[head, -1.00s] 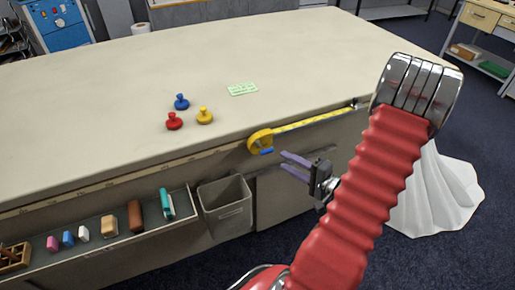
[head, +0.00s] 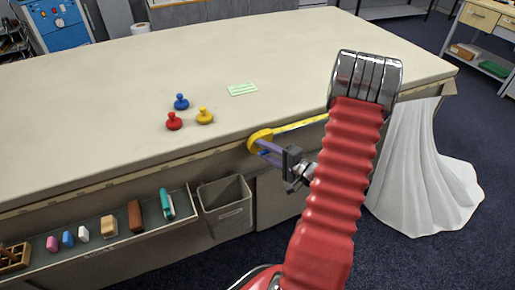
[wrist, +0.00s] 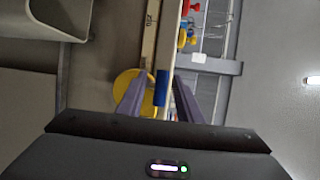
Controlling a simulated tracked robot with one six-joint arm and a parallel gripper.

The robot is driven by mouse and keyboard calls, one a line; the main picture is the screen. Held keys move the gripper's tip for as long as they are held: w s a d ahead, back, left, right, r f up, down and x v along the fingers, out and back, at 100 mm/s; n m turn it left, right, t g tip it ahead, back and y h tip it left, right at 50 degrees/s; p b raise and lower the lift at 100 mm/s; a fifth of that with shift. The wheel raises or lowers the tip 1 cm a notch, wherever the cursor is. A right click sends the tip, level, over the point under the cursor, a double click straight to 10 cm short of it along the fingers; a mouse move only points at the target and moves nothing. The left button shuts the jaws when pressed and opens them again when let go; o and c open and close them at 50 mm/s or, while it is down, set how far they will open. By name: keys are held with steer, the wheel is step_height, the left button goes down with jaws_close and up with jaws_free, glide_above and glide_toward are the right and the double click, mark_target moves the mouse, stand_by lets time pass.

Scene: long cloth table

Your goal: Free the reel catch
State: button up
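The yellow tape reel (head: 259,136) hangs at the front edge of the table, with its yellow tape (head: 300,124) drawn out to the right along that edge. In the wrist view the reel (wrist: 126,82) is partly behind the left finger. Its blue catch (wrist: 161,88) stands between my two purple fingers. My gripper (wrist: 160,90) is open around the catch, with a small gap on the right; I cannot tell if the left finger touches it. In the head view my gripper (head: 262,152) is just below the reel, and the catch is mostly hidden there.
Red (head: 174,121), blue (head: 181,102) and yellow (head: 204,116) knobs and a green card (head: 242,89) lie on the table. A grey bin (head: 226,204) and a tray (head: 100,244) of several small items hang below the front edge. White cloth (head: 418,175) drapes at right.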

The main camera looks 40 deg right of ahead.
mark_target(264, 149)
steer(key=shift+w+a+f, duration=0.1)
steer(key=shift+w+f, duration=0.05)
steer(key=shift+w, duration=0.6)
steer(key=shift+w+a+f, duration=0.1)
steer(key=shift+w, duration=0.65)
steer(key=shift+c, duration=0.4)
jaws_close()
steer(key=shift+r, duration=0.1)
steer(key=shift+a, duration=0.1)
steer(key=shift+d, duration=0.2)
